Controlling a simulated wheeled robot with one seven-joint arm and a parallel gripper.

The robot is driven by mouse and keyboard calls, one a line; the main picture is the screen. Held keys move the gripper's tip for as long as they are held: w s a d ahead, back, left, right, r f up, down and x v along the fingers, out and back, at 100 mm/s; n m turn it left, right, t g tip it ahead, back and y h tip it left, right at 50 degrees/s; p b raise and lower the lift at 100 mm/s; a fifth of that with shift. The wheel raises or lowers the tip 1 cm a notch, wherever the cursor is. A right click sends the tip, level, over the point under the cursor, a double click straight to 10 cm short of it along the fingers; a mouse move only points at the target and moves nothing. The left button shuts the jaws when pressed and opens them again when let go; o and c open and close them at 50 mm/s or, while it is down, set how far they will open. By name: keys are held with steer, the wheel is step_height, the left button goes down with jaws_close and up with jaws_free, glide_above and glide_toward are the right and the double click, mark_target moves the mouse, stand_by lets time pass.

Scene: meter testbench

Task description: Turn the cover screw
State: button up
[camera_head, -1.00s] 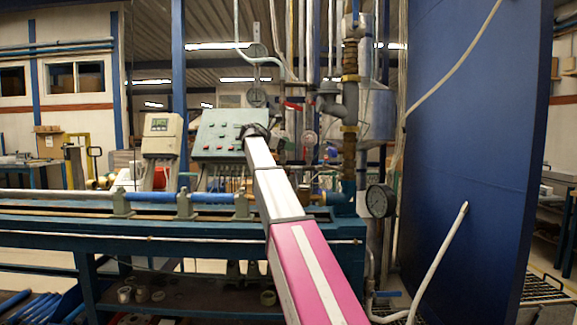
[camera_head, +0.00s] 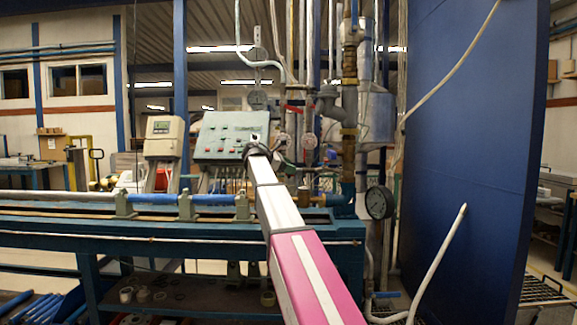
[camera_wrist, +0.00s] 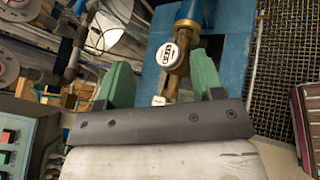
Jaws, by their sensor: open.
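My gripper (camera_wrist: 161,78) shows in the wrist view with two green fingers spread apart and nothing between them that I can see held. Beyond the fingers is a round white-faced meter (camera_wrist: 168,55) on a brass pipe fitting (camera_wrist: 187,32). A small white piece (camera_wrist: 158,101) shows low between the fingers; I cannot tell what it is. I cannot pick out the cover screw in either view. In the head view the gripper's dark end (camera_head: 256,147) is small, in front of the lower right of the green control panel (camera_head: 222,135), its fingers not clear.
The blue test bench (camera_head: 190,228) runs across the left, carrying clamps and a blue pipe (camera_head: 150,198). A beige meter box (camera_head: 163,137) stands behind it. A pressure gauge (camera_head: 379,202) and a tall blue panel (camera_head: 470,140) are on the right. Vertical pipes stand behind my arm.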

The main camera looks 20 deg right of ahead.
step_height(320, 180, up, 8)
steer(key=w+m, duration=0.2)
steer(key=m, duration=0.4)
step_height(320, 180, up, 30)
steer(key=r+m, duration=0.1)
steer(key=m, duration=2.4)
glide_above(313, 90)
steer(key=s+a, duration=0.2)
steer(key=a, duration=0.9)
steer(key=x, duration=1)
steer(key=shift+w+d+f+t, duration=0.2)
steer(key=shift+w+f+t, duration=0.1)
steer(key=shift+f, duration=0.15)
steer(key=c, duration=0.9)
